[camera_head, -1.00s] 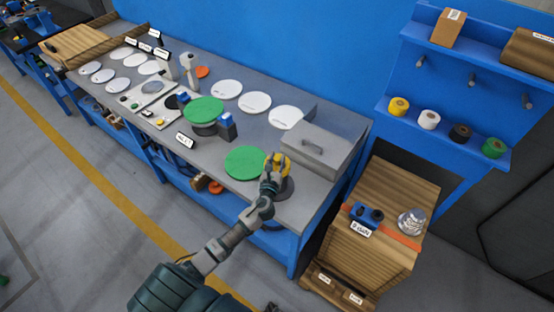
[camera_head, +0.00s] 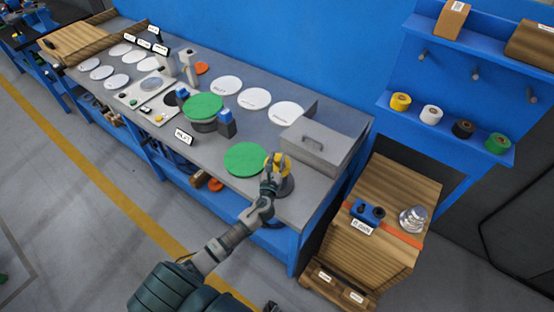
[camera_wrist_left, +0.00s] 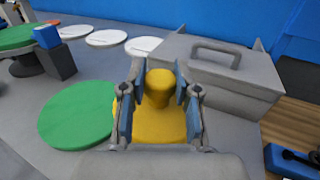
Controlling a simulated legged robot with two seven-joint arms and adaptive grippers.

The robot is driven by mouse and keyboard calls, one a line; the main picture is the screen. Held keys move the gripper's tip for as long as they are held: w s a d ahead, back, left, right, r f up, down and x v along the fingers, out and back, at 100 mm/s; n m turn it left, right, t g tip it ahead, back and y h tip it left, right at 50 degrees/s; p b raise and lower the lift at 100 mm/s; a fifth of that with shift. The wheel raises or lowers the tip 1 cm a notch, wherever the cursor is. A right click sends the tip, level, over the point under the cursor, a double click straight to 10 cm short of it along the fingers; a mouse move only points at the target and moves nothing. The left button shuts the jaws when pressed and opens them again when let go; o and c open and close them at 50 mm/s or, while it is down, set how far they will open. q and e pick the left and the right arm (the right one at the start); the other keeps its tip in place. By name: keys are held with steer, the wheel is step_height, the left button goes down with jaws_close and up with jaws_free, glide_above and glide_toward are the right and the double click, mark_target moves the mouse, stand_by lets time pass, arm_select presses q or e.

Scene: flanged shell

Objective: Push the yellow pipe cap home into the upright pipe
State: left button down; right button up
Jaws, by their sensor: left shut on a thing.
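The yellow pipe cap (camera_wrist_left: 160,118) stands between the two fingers of my left gripper (camera_wrist_left: 160,90). The gripper is shut on it, with blue finger pads on either side of its narrow top. In the head view my left gripper (camera_head: 276,164) is over the right part of the bench, beside a green disc. A dark grey round base (camera_head: 287,187) shows partly behind the gripper. The upright pipe cannot be made out under the cap, so how deep the cap sits is hidden. My right gripper is not in view.
A green disc (camera_head: 245,158) lies left of the gripper. A grey toolbox (camera_head: 322,147) stands close behind it to the right. White discs (camera_head: 255,99) lie at the back of the bench (camera_head: 230,140). A wooden crate (camera_head: 390,190) stands beyond the right edge.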

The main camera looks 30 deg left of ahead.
arm_select(q)
steer(key=shift+f, duration=0.4)
steer(key=c, duration=0.8)
jaws_free()
steer(key=shift+o, duration=0.2)
steer(key=v, duration=1.2)
